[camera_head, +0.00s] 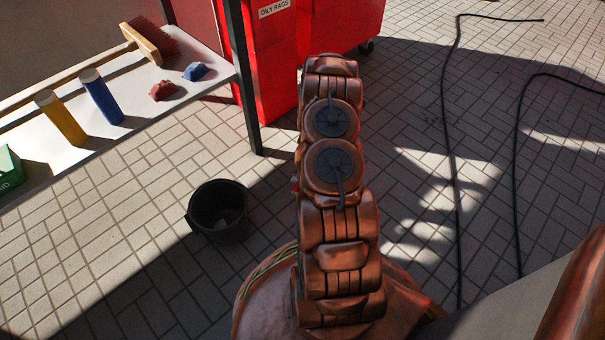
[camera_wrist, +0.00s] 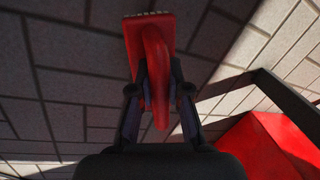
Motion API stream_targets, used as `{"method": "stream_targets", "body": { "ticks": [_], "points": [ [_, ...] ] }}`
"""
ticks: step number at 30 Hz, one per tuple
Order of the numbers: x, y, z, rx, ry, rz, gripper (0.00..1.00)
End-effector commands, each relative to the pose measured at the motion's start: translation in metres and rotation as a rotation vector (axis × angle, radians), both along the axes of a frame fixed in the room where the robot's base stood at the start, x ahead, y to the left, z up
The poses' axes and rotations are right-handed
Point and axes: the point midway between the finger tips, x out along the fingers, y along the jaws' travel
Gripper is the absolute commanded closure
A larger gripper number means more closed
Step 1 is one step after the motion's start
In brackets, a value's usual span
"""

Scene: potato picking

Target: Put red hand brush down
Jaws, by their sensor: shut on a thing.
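My gripper (camera_wrist: 160,95) is shut on the red hand brush (camera_wrist: 152,38) in the wrist view. The brush's handle lies between the two fingers, and its wider head with a row of pale bristle tips points to the top of the picture. Paved floor shows behind the brush; I cannot tell how far below it is. In the head view my arm hides the gripper and nearly all of the brush.
A white table (camera_head: 205,108) at the left holds a broom, yellow and blue cylinders, cloths and a green box. A black bucket (camera_head: 218,210) stands on the floor beside my arm. A red bin (camera_head: 335,25) stands behind. Black cables (camera_head: 447,130) cross the paving at the right.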

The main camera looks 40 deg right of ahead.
Motion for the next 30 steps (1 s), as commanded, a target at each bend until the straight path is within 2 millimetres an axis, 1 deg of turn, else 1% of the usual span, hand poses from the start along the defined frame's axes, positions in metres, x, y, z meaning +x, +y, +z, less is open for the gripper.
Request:
{"method": "stream_targets", "body": {
  "ticks": [10, 22, 24, 27, 30],
  "points": [
    [0.019, -0.023, -0.005, 0.0, 0.0, 0.001, 1.0],
    [0.03, -0.034, -0.006, 0.0, 0.0, 0.001, 1.0],
    [0.029, -0.033, -0.02, 0.001, 0.001, -0.001, 1.0],
    [0.029, -0.033, -0.035, 0.0, 0.001, 0.001, 1.0],
    [0.029, -0.033, -0.041, 0.001, 0.0, 0.0, 1.0]
  ]
}}
